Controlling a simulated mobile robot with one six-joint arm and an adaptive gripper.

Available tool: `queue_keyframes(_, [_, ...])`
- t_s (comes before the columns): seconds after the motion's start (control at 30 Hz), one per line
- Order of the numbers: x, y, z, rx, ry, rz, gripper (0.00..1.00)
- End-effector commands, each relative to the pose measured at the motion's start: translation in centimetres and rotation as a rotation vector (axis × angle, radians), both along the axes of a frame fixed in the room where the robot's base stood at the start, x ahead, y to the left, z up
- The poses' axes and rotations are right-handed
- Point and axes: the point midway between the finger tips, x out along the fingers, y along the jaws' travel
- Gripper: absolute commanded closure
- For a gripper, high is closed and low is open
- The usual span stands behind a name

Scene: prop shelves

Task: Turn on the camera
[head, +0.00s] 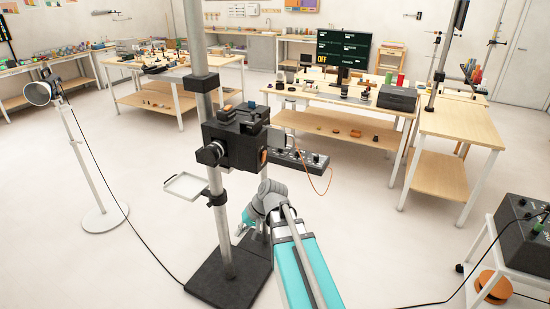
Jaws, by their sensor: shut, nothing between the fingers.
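A black camera (238,148) with a round lens facing left is clamped on a pale vertical pole (220,240). Several knobs and small parts sit on its top and right side. A screen (343,50) at the back shows OFF in yellow. My gripper (241,230) is below the camera, beside the pole and above the black base. It is small in view and partly hidden by my wrist. It is shut and empty, apart from the camera.
A small white tray (186,187) sticks out left from the pole. A black control box (299,160) with an orange cable is right of the camera. A lamp (40,93) stands at left. A cart with a dark box (525,240) is at right. Open floor lies between.

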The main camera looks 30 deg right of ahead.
Motion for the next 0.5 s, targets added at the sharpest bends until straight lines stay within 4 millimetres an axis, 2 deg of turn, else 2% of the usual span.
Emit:
queue_keyframes(0.03, [1.2, -1.2, -0.2, 0.058, -0.022, -0.034, 1.00])
queue_keyframes(0.27, [4.9, -6.2, 2.0, 0.328, -0.143, -0.175, 1.00])
queue_keyframes(0.5, [7.7, -13.6, 5.3, 0.595, -0.299, -0.323, 1.00])
